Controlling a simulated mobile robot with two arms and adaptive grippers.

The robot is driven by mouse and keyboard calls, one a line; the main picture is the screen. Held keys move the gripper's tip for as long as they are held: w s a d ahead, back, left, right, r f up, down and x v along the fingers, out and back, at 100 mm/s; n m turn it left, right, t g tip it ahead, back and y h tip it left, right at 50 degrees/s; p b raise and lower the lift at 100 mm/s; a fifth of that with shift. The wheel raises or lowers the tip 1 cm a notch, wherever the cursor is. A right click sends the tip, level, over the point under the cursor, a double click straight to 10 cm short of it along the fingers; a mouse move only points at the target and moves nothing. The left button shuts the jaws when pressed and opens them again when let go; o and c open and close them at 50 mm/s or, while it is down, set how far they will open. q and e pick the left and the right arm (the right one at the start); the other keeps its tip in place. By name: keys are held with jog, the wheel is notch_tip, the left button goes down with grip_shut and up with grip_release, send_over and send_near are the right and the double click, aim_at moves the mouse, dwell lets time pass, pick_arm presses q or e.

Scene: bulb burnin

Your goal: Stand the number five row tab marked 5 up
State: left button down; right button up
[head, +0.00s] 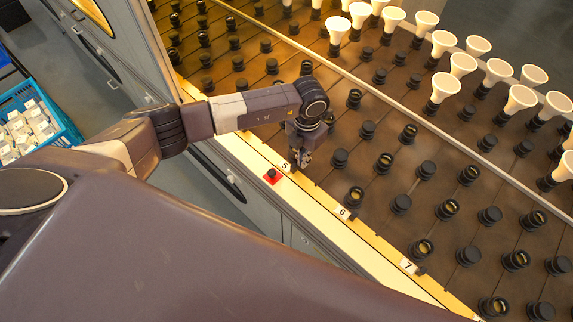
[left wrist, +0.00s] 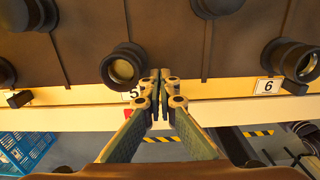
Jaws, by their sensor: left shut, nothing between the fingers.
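The white label marked 5 (head: 284,166) sits on the pale front ledge of the rack. In the left wrist view the label (left wrist: 130,96) shows just left of my fingers. The dark tab beside it is hidden behind my fingertips, so I cannot tell whether it lies flat or stands. My left gripper (head: 299,163) is shut and empty, pointing down at the ledge right beside the label. In the left wrist view its fingertips (left wrist: 160,93) meet over the ledge. I cannot tell whether they touch the tab. My right gripper is not in view.
The label 6 (head: 342,212) and label 7 (head: 408,266) have dark tabs beside them along the ledge. A red plate with a black knob (head: 271,175) is close by. Rows of sockets and white bulbs (head: 445,86) fill the rack. A blue crate (head: 62,117) stands left.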

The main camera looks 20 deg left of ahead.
pick_arm(q)
jog(key=shift+f, duration=0.15)
dwell(0.3)
jog(key=shift+f+b, duration=1)
jog(key=shift+r, duration=0.25)
jog(key=shift+r+p, duration=0.35)
jog(key=shift+p, duration=0.05)
jog(key=shift+s+a, duration=0.15)
jog(key=shift+s, duration=0.2)
dwell(0.7)
jog(key=shift+s+a+r+p, duration=0.2)
jog(key=shift+s+r+p, duration=0.5)
jog(key=shift+p, duration=0.25)
dwell(2.3)
jog(key=shift+s+a+r+p, duration=0.15)
jog(key=shift+s+r+p, duration=0.1)
jog(key=shift+s+p, duration=0.1)
dwell(1.2)
